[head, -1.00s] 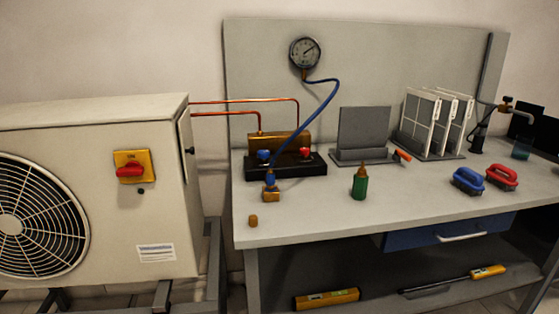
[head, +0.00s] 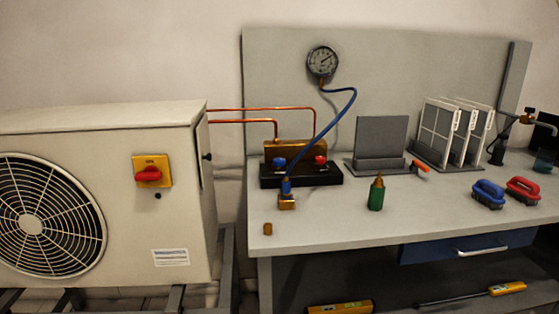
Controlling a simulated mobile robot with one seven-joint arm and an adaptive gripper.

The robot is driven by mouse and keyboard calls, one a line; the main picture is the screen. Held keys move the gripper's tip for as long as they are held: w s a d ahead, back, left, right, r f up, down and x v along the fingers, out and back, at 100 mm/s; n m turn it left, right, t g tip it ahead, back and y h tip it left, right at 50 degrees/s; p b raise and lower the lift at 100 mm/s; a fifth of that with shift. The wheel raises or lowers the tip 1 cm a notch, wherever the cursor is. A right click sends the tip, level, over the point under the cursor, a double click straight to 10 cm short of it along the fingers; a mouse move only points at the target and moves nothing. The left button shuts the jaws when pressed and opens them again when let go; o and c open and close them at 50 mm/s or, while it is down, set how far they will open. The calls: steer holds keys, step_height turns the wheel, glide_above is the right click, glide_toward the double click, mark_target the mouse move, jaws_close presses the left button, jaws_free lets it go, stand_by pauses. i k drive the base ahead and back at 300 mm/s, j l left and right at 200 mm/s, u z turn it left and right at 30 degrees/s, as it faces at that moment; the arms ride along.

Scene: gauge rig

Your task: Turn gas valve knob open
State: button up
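The brass valve block (head: 296,151) sits on a black base (head: 302,177) at the left back of the workbench. It has a blue knob (head: 280,163) on the left and a red knob (head: 320,160) on the right. Which one is the gas valve knob, and whether either is open, I cannot tell. My gripper is not in view.
A white outdoor unit (head: 104,188) with a red switch (head: 149,174) stands left of the bench (head: 345,220).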

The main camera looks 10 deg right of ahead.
mark_target(278, 162)
steer(key=i+l+u, duration=0.1)
steer(key=l+u, duration=0.35)
steer(key=l, duration=0.5)
steer(key=i, duration=1)
